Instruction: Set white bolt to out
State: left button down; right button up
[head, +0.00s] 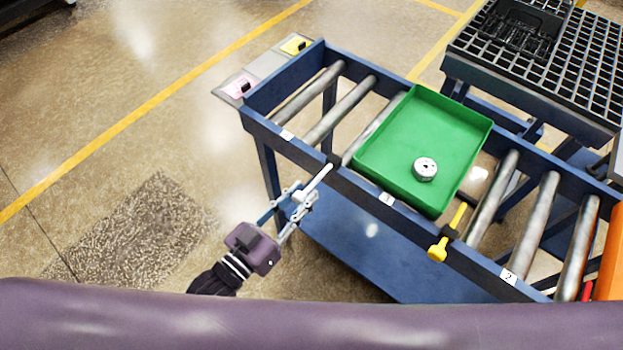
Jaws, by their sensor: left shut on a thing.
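The white bolt (320,178) is a thin white rod on the near side rail of the blue roller table. It slants from the rail down and left to my left gripper. My left gripper (301,197) comes in from the lower left and is shut on the near end of the white bolt, just outside the rail. The fingers partly hide that end. My right gripper is not in view.
A green tray (430,112) with a grey metal nut-like part (425,169) sits on the rollers. A yellow bolt (438,249) is on the same rail, to the right. A black grid-topped table (590,70) stands at the upper right. Floor at left is clear.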

pick_arm(q)
jog(key=shift+f, duration=0.15)
jog(key=c, duration=1.6)
grip_release()
jog(key=shift+s+a, duration=0.1)
jog(key=shift+s, duration=0.05)
jog(key=v, duration=1.2)
jog(key=s+a+f+n+g+y, duration=0.1)
jog(key=a+f+g+y, duration=0.4)
jog(key=f, duration=1)
jog(key=s+a+f+n+y, duration=0.1)
jog(key=a+f+y, duration=0.2)
jog(key=a+f, duration=0.85)
jog(key=s+d+f+g+y, duration=0.2)
jog(key=s+f+g, duration=0.6)
jog(key=s+f, duration=1.3)
jog(key=shift+s+d+f+n+g+y, duration=0.3)
jog(key=shift+d+f, duration=0.65)
jog(key=shift+d, duration=0.25)
